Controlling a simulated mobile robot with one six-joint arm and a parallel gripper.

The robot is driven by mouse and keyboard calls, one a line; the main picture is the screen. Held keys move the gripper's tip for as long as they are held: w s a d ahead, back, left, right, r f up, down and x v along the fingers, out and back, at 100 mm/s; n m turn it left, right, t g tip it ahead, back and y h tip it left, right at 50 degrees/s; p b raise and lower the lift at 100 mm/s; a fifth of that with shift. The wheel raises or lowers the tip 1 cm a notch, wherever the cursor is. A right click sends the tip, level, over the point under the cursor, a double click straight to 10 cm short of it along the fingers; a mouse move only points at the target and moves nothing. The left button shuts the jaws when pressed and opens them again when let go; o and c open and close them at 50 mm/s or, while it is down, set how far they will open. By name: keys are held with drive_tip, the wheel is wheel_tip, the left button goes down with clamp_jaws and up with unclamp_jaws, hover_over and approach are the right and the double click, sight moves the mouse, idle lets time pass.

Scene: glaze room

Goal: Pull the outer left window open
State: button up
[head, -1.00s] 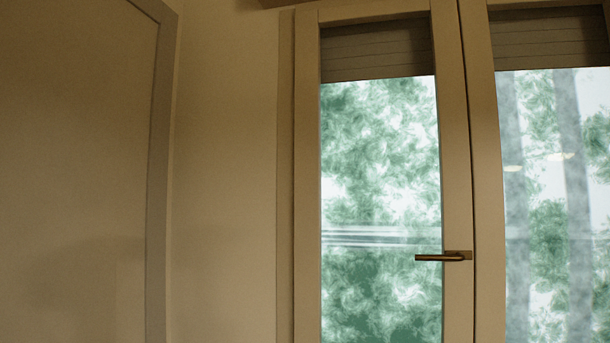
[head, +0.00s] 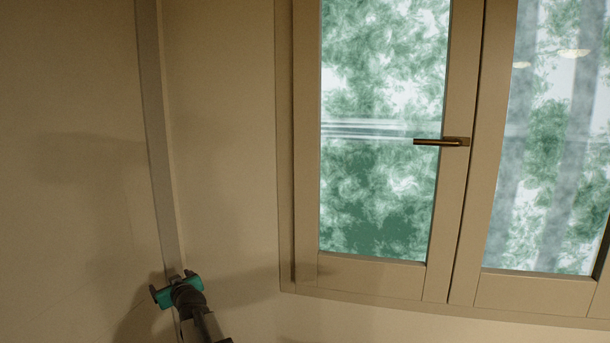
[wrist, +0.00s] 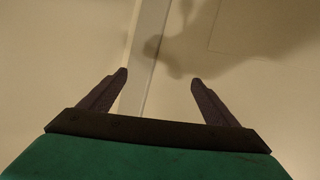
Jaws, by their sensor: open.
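The outer left window (head: 308,200) is a tall pale-framed sash in the middle of the head view. It looks shut, its right stile meeting the sash beside it. Its brass-coloured handle (head: 440,141) sits on that right stile, with the lever lying level and pointing left. My gripper (head: 172,284), green with dark fingers, is low and left of the window, in front of the wall and well apart from the handle. In the wrist view its two fingers (wrist: 158,80) are spread and empty, facing a pale wall. The window does not show in the wrist view.
A second window sash (head: 535,289) stands right of the first, with its own pane. A pale vertical strip (head: 157,140) runs down the wall on the left, behind my gripper. The wall between strip and window is bare.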

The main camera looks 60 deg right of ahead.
drive_tip(key=s+d+r+m+t+h, duration=0.1)
drive_tip(key=d+r+h, duration=0.1)
drive_tip(key=d+r, duration=0.35)
drive_tip(key=s+d+r+t+h, duration=0.1)
drive_tip(key=d+r, duration=0.2)
drive_tip(key=r, duration=0.6)
drive_tip(key=m+g+h, duration=0.8)
drive_tip(key=m+h, duration=0.3)
drive_tip(key=h, duration=0.7)
approach(305, 48)
drive_tip(key=v, duration=0.6)
drive_tip(key=shift+s+a+b, duration=0.15)
drive_tip(key=shift+s+b, duration=0.05)
drive_tip(key=shift+b, duration=0.15)
drive_tip(key=shift+r+t+y, duration=0.15)
drive_tip(key=shift+t+y, duration=0.15)
drive_tip(key=shift+t, duration=0.1)
drive_tip(key=shift+p+x, duration=1.25)
drive_tip(key=shift+x, duration=5.6)
